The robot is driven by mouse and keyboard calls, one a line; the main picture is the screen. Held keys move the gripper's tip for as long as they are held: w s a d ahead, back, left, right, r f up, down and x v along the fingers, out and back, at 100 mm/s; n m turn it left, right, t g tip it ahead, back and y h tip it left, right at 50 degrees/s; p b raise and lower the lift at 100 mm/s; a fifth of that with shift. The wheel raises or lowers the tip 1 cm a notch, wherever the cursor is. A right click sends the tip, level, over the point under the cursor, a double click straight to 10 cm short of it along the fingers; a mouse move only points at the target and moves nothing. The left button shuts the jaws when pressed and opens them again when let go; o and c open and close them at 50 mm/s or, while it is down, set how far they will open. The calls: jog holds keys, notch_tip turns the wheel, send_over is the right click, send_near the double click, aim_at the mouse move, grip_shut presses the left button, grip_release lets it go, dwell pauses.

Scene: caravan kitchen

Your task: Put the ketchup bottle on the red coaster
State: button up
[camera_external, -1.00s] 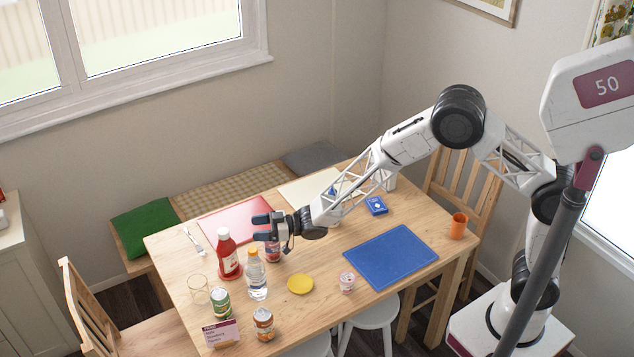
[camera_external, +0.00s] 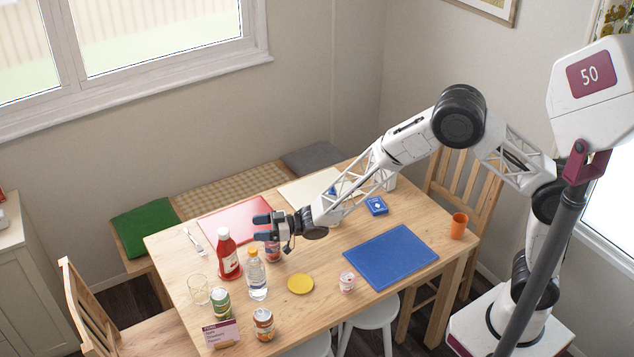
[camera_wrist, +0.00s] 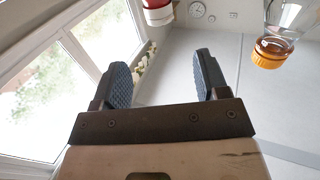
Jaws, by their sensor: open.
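The ketchup bottle (camera_external: 228,256), red with a white label, stands upright on the table's left half. A thin red rim at its foot looks like the red coaster (camera_external: 219,275), mostly hidden under the bottle. My gripper (camera_external: 262,226) is to the right of the bottle's upper part, apart from it. Its dark fingers are spread and nothing is between them. In the wrist view my gripper (camera_wrist: 161,78) is open and empty. The red and white body of the ketchup bottle (camera_wrist: 157,12) shows beyond the fingers, cut off by the top edge.
A clear bottle with an orange cap (camera_external: 257,276) stands close to the ketchup. A can (camera_external: 272,252) is below my gripper. A glass (camera_external: 199,289), a green can (camera_external: 220,302), a jar (camera_external: 263,323) and a yellow coaster (camera_external: 300,284) are nearby. The blue mat (camera_external: 390,256) is bare.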

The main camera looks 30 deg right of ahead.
jog(key=w+d+r+m+t+h, duration=0.1)
jog(key=d+r+m+h, duration=0.3)
jog(key=d, duration=0.6)
jog(key=w+d+r+t+h, duration=0.1)
jog(key=d+r+t+h, duration=0.15)
jog(key=d+r, duration=0.55)
jog(key=w+d+r+m+t+h, duration=0.1)
jog(key=w+d+r+m+h, duration=0.2)
jog(key=d, duration=0.9)
jog(key=s+d+r+m+g+h, duration=0.1)
jog(key=s+d+r+h, duration=0.2)
jog(key=s+d, duration=0.45)
jog(key=s+d+r+m+g+h, duration=0.25)
jog(key=s+d, duration=0.25)
jog(key=d, duration=0.5)
jog(key=s+d+m+g, duration=0.1)
jog(key=s+d, duration=0.3)
jog(key=s, duration=0.5)
jog(key=s+d+m+g+h, duration=0.1)
jog(key=s+d+g, duration=0.1)
jog(key=s+d, duration=0.3)
jog(key=s+d+m+g, duration=0.1)
jog(key=s+d, duration=0.3)
jog(key=s, duration=1)
jog(key=shift+d+f+g+h, duration=0.2)
jog(key=shift+d+g+h, duration=0.15)
jog(key=shift+g, duration=0.35)
